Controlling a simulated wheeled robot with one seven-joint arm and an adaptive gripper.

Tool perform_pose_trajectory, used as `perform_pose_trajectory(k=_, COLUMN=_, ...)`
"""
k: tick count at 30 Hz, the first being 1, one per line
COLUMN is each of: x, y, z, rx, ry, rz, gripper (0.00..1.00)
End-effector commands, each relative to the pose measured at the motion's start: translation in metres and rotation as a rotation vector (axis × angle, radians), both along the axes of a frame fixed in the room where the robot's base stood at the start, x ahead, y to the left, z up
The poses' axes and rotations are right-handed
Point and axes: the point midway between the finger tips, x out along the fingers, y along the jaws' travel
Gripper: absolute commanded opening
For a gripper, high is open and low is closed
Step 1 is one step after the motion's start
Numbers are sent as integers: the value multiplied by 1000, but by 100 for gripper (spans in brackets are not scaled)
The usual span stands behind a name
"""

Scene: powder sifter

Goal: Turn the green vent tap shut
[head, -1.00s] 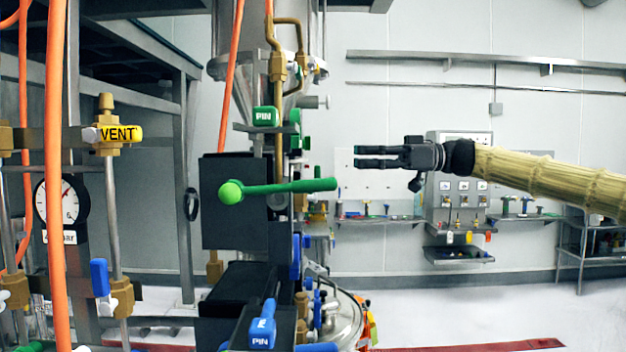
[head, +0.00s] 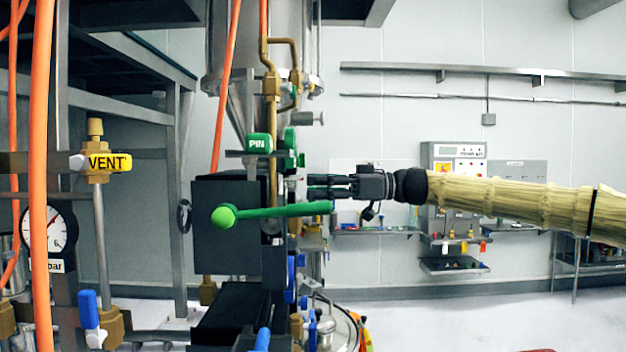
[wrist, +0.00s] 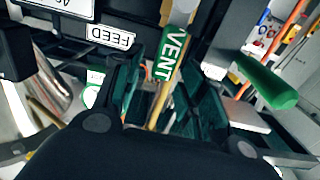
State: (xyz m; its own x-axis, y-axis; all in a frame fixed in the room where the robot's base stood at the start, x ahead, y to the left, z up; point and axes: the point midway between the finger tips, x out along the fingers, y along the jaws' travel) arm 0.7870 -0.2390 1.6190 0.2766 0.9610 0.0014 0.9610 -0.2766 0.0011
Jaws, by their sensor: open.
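The green tap lettered VENT (wrist: 171,56) shows in the wrist view, ahead of my gripper (wrist: 160,78) and roughly in line with the gap between its fingers. My fingers are apart with nothing held between them. I cannot tell whether they touch the tap. In the head view my gripper (head: 313,187) points left, just above the right end of a long green lever (head: 280,210). I cannot make out the green VENT lettering in the head view.
A green PIN tap (head: 259,143) sits up and left of my gripper. A yellow VENT tap (head: 108,163) is at far left. A FEED plate (wrist: 111,38) and another green handle (wrist: 265,83) flank the tap in the wrist view. Orange hoses (head: 44,150) hang at left.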

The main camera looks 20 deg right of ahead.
Motion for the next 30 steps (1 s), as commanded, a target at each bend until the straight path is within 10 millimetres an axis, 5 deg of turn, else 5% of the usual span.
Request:
perform_pose_trajectory(k=14, x=3, y=13, z=-1, rx=0, ry=1, rz=0, gripper=41)
perform_pose_trajectory(k=21, x=3, y=12, z=-1, rx=0, ry=1, rz=0, gripper=1)
perform_pose_trajectory(k=30, x=4, y=12, z=-1, rx=2, ry=7, rz=-1, gripper=0)
